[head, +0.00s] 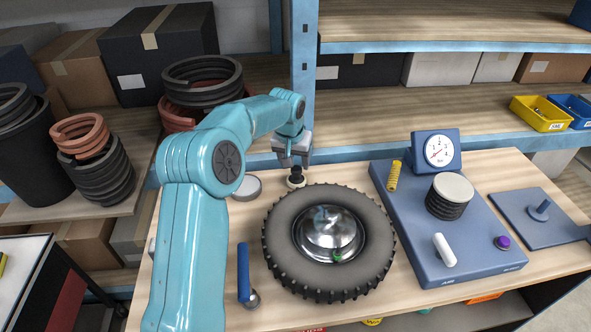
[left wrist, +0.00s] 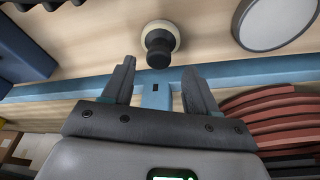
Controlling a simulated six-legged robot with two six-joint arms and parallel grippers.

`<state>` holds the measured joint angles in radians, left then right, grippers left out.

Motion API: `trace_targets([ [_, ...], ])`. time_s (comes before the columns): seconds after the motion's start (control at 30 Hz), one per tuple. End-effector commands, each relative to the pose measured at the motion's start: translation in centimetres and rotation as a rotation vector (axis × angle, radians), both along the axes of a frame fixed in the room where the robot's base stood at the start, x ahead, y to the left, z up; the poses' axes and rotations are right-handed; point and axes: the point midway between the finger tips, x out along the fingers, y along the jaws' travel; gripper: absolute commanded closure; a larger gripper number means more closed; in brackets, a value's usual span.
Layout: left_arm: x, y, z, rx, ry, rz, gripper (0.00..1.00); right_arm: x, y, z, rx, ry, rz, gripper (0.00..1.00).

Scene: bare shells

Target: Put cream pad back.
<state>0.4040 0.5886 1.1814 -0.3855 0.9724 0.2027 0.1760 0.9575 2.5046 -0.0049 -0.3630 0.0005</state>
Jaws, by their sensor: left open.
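The cream pad (head: 295,183) sits on the wooden bench behind the tyre, with a black knob standing up from its middle. In the left wrist view the cream pad (left wrist: 148,27) shows as a cream rim around the black knob (left wrist: 158,50). My left gripper (head: 293,161) is open and empty, just above and behind the knob. In the left wrist view its two fingers (left wrist: 160,78) are spread apart, with the knob beyond their tips and not between them. My right gripper is in neither view.
A tyre with a shiny hub (head: 280,232) lies in front of the pad. A round grey-topped disc (head: 247,187) lies to its left. A blue-handled tool (head: 243,270) and a blue board (head: 470,262) with a gauge (head: 438,150) flank the tyre. Shelves stand behind.

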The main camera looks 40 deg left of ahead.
Motion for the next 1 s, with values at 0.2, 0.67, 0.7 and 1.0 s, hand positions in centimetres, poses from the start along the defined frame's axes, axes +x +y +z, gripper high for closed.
trace_targets([
  [0.2,-1.1,-0.6,4.6,0.001,-0.004,-0.001,0.42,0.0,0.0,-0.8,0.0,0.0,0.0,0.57],
  [0.67,-1.8,-0.9,6.9,0.0,0.001,-0.001,0.42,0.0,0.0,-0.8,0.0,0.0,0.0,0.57],
  [0.7,-1.8,-0.9,6.9,0.0,0.001,-0.001,0.42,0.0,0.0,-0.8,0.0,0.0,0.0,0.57],
  [1.0,-1.8,-0.9,6.9,0.0,0.0,-0.001,0.42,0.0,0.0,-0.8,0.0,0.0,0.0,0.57],
])
